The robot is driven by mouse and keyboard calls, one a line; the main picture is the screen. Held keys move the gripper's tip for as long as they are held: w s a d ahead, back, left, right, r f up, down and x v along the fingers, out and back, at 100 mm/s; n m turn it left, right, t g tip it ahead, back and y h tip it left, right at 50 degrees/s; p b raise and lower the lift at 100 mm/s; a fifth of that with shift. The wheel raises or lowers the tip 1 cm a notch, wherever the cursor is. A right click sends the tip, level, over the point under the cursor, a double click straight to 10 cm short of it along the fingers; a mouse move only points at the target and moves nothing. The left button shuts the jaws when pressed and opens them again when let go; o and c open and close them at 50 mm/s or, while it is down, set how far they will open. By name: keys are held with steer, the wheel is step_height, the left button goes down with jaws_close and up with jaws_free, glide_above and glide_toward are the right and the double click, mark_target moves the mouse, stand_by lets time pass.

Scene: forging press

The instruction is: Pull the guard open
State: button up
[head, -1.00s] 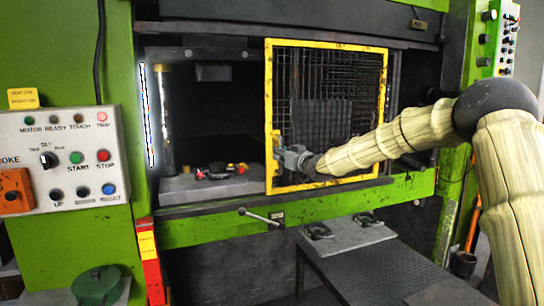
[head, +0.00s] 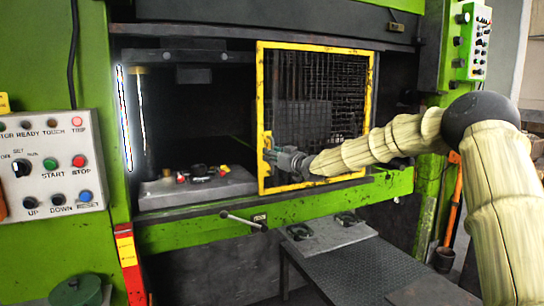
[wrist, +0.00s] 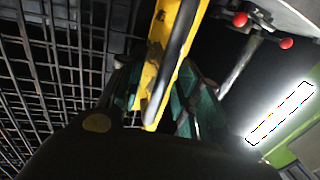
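The guard (head: 261,105) is a yellow frame with dark wire mesh. In the head view it stands upright over the right part of the press opening, and the left part is uncovered. My gripper (head: 268,152) is at the lower part of the guard's left upright. In the wrist view the yellow upright (wrist: 166,60) and a thin dark handle bar (wrist: 181,35) run between the green fingers of my gripper (wrist: 160,98), which appear closed around the handle. My wrist hides the exact contact.
A die block (head: 160,195) with small parts on it sits in the opening's left part. A lever (head: 243,220) sticks out below the opening. A grey table (head: 365,270) stands in front. The control panel (head: 50,165) is at the left.

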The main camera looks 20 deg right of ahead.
steer(key=v, duration=1.2)
stand_by(0.3)
stand_by(0.3)
